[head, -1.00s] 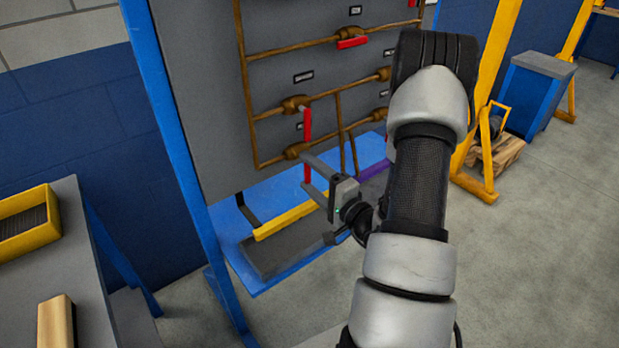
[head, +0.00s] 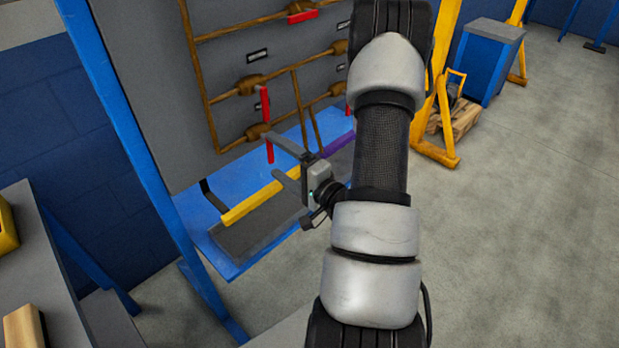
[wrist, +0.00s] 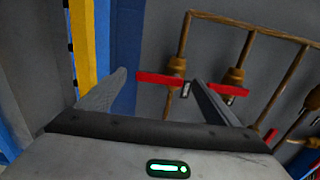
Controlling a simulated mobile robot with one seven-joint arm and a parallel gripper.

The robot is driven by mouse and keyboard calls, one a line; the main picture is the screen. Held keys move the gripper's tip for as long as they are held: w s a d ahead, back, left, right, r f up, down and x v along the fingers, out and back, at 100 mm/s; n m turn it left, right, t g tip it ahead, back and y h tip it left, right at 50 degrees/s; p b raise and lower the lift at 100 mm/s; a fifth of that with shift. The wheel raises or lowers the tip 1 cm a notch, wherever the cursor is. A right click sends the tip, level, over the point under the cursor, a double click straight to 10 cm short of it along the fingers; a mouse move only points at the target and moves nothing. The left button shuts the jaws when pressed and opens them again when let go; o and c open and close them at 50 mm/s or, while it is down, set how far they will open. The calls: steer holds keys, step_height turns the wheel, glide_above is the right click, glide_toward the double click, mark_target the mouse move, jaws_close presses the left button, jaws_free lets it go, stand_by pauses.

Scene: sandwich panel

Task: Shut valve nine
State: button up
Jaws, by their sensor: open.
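The panel carries several valves with red lever handles on brown pipes. Their labels are too small to read, so I cannot tell which is valve nine. In the head view, the lower left valve (head: 257,131) has a red handle (head: 269,152) hanging down beside my gripper (head: 273,157). My gripper is open, with its fingers pointing at the panel. In the wrist view, a red handle (wrist: 158,79) lies crosswise in the gap between the fingers of my gripper (wrist: 159,82). I cannot tell whether they touch. Above that valve, another valve (head: 248,85) has a vertical red handle (head: 265,103).
A top valve's red handle (head: 303,17) is roughly level. Below the panel is a blue shelf (head: 190,208) with a yellow bar (head: 250,203). A blue post (head: 113,100) stands at the panel's left. Open floor (head: 500,210) lies to the right.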

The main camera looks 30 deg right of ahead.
steer(key=s+d, duration=0.2)
steer(key=s, duration=1.2)
steer(key=shift+s+d, duration=0.4)
